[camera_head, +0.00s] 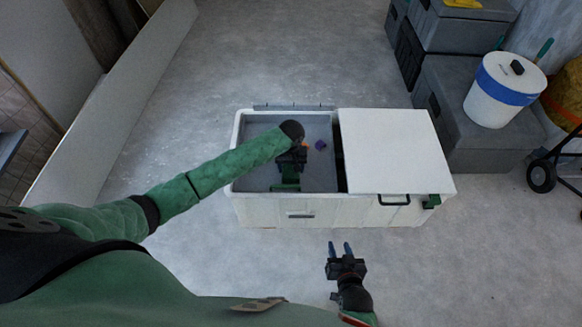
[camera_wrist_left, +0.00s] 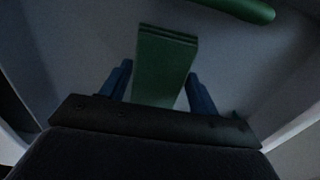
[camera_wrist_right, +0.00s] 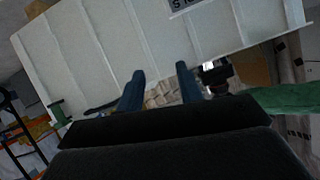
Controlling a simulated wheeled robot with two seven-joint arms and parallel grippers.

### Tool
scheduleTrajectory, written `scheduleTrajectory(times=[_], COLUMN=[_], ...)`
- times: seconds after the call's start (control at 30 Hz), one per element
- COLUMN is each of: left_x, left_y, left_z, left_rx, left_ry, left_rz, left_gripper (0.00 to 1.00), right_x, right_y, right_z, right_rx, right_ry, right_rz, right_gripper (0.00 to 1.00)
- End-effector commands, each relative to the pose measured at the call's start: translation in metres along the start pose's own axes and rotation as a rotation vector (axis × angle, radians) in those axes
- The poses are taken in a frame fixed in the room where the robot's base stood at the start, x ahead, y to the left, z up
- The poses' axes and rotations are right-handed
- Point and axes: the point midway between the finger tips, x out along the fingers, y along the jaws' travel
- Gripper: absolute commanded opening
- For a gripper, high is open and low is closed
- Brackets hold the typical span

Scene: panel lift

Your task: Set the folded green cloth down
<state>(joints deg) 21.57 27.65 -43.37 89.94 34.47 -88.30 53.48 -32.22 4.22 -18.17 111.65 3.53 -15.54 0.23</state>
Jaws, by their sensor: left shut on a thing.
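The folded green cloth (camera_wrist_left: 163,62) stands between the blue fingers of my left gripper (camera_wrist_left: 160,88) in the left wrist view, its layered edge away from the palm. My left gripper (camera_head: 288,172) is shut on it, inside the open left part of a white chest (camera_head: 262,209). In the head view the cloth (camera_head: 289,173) is small and partly hidden by the gripper. I cannot tell whether it touches the chest's grey floor (camera_head: 248,168). My right gripper (camera_head: 340,248) is open and empty in front of the chest; its spread fingers (camera_wrist_right: 160,88) show in the right wrist view.
A white lid (camera_head: 392,150) with a black handle covers the chest's right part. Small orange (camera_head: 306,146) and purple (camera_head: 320,145) things lie inside. A green rounded bar (camera_wrist_left: 240,8) lies beyond the cloth. Grey crates (camera_head: 465,110) and a white-blue bucket (camera_head: 503,90) stand at right.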

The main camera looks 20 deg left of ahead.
Motion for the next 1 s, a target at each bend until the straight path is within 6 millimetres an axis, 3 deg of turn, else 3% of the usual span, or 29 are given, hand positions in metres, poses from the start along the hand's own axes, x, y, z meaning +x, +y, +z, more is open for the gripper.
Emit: scheduleTrajectory(times=[0.87, 0.9, 1.0], left_x=[0.002, 0.002, 0.002], left_y=[0.000, 0.000, 0.000], left_z=[0.000, 0.000, 0.000], left_rx=[0.000, 0.000, 0.000], left_ry=[0.000, 0.000, 0.000], left_rz=[0.000, 0.000, 0.000], left_gripper=[0.43, 0.65, 0.83], right_x=[-0.004, -0.004, -0.006], right_y=[0.000, 0.000, -0.001], right_z=[0.021, 0.024, 0.029], right_rx=[0.010, 0.011, 0.012], right_ry=[-0.060, -0.066, -0.074], right_rz=[0.001, 0.002, 0.002], right_gripper=[0.36, 0.36, 0.36])
